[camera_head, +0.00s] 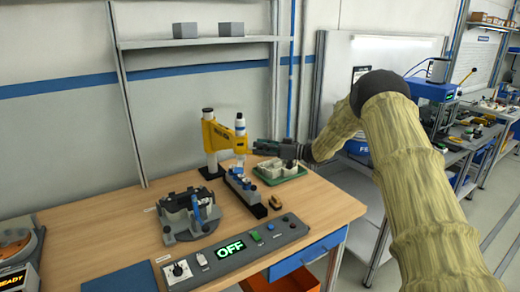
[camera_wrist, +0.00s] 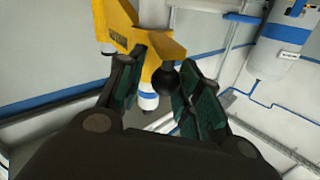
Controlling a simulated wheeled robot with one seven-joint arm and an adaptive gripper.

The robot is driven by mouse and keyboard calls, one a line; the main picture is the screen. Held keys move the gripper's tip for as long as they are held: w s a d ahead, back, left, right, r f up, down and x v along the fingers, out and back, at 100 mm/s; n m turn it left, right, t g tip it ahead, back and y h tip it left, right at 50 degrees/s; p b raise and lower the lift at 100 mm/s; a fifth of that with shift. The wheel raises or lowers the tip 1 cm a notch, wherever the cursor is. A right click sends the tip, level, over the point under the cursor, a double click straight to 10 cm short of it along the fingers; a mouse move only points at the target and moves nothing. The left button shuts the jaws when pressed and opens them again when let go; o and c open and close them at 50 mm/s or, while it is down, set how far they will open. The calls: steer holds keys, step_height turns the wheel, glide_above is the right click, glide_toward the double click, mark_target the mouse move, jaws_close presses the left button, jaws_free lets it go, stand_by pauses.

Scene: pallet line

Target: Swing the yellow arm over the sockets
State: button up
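The yellow arm (camera_head: 222,137) stands on a post near the back of the bench and reaches right; it also shows in the wrist view (camera_wrist: 115,25). A round black knob (camera_wrist: 166,77) is on its end, beside a white and blue cylinder (camera_wrist: 149,96). My gripper (camera_head: 258,147) is at the arm's right end. In the wrist view my fingers (camera_wrist: 160,92) are apart, one on each side of the knob; the right finger looks very close to it, contact unclear. A dark block with a row of sockets (camera_head: 241,187) sits below the arm's end, partly hidden.
A green tray (camera_head: 296,177) with pale parts is right of the sockets. A dark fixture with a blue part (camera_head: 187,214) is at left. The bench's left back is clear. A shelf (camera_head: 190,42) is above.

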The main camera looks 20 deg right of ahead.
steer(key=shift+o, duration=0.5)
steer(key=shift+d, duration=0.1)
steer(key=v, duration=1.2)
